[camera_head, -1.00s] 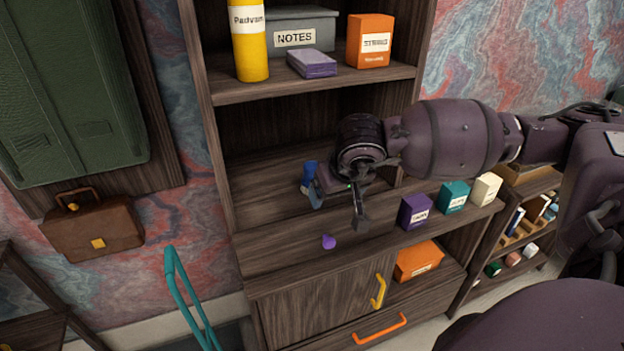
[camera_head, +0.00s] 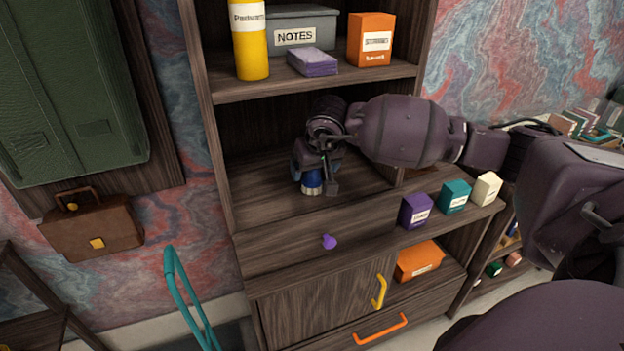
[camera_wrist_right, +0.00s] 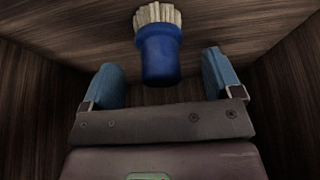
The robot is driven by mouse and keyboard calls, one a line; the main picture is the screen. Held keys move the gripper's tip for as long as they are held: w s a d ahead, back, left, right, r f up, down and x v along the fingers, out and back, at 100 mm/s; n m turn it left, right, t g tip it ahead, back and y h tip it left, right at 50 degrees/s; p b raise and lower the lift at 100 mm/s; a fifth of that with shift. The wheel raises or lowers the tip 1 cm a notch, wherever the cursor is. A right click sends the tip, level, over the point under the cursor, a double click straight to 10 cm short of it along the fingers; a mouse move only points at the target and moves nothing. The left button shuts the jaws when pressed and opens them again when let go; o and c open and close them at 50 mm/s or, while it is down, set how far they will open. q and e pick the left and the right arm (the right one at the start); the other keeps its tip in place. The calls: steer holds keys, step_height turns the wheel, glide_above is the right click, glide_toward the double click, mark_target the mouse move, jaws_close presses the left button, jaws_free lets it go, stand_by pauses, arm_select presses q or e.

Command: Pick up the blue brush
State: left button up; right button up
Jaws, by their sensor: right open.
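The blue brush (camera_head: 312,186) stands on the desk's wooden surface inside the open compartment, partly hidden by my right gripper in the head view. In the right wrist view the brush (camera_wrist_right: 158,52) shows a blue handle and pale bristles. My right gripper (camera_head: 317,178) is open, with its two blue-padded fingers (camera_wrist_right: 162,78) on either side of the brush handle. Gaps show between the handle and both fingers, so the gripper is not closed on it. My left gripper is not in view.
Purple (camera_head: 415,211), teal (camera_head: 454,196) and cream (camera_head: 487,188) boxes stand to the right. The shelf above (camera_head: 300,84) holds a yellow cylinder (camera_head: 250,45), a grey NOTES box (camera_head: 300,30) and an orange box (camera_head: 371,38).

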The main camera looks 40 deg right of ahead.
mark_target(312, 174)
steer(key=x, duration=0.2)
steer(key=shift+w+f, duration=0.1)
steer(key=shift+f, duration=0.25)
steer(key=shift+w+f, duration=0.2)
steer(key=shift+f, duration=0.1)
steer(key=c, duration=1.1)
